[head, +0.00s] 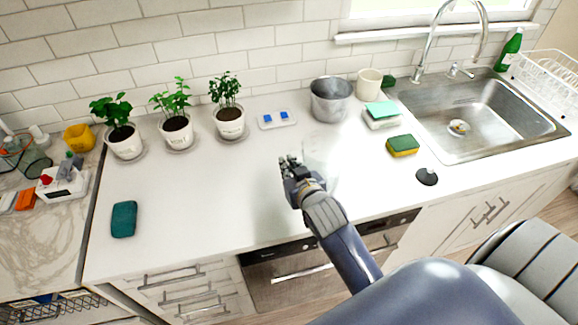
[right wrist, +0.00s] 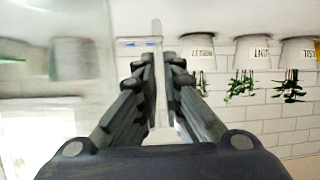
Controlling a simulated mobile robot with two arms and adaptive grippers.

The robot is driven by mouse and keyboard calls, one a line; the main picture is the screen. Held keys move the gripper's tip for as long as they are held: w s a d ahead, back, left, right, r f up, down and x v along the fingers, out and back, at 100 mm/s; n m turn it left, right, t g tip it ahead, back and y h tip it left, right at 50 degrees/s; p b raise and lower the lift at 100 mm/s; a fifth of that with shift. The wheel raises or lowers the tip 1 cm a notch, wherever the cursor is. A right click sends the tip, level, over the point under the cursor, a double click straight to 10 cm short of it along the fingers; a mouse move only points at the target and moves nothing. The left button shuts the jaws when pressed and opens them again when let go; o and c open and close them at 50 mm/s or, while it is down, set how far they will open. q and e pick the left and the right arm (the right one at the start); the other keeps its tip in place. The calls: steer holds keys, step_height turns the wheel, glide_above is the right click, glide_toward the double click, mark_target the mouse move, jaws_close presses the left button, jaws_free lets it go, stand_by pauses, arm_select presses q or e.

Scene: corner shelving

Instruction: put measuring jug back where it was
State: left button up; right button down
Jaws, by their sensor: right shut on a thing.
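The measuring jug (head: 322,152) is clear and shows only as a faint glassy outline just right of my right gripper (head: 288,164) in the head view. In the right wrist view, the jug fills the left side as a see-through body (right wrist: 40,105). My right gripper is shut on a thin upright part of it, seemingly the handle, between the fingers (right wrist: 158,75). Whether the jug's base touches the counter is hard to tell. My left gripper is not in view.
White counter (head: 190,215) is clear left of my arm, except a teal cloth (head: 123,219). Behind stand potted herbs (head: 176,130), a small scale (head: 276,120), a metal pot (head: 331,100) and a cup (head: 369,83). A sponge (head: 402,146), black stopper (head: 427,177) and sink (head: 480,115) are right.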

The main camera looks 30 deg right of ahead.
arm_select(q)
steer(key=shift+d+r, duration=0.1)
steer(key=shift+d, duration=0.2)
arm_select(e)
steer(key=shift+d+f, duration=0.1)
steer(key=shift+f, duration=0.35)
steer(key=c, duration=1.8)
jaws_free()
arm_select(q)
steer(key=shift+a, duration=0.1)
arm_select(e)
steer(key=shift+o, duration=0.2)
steer(key=shift+s, duration=0.15)
arm_select(q)
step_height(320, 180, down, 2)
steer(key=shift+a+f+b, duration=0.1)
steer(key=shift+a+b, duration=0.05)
steer(key=shift+b, duration=0.95)
arm_select(e)
steer(key=v, duration=1.2)
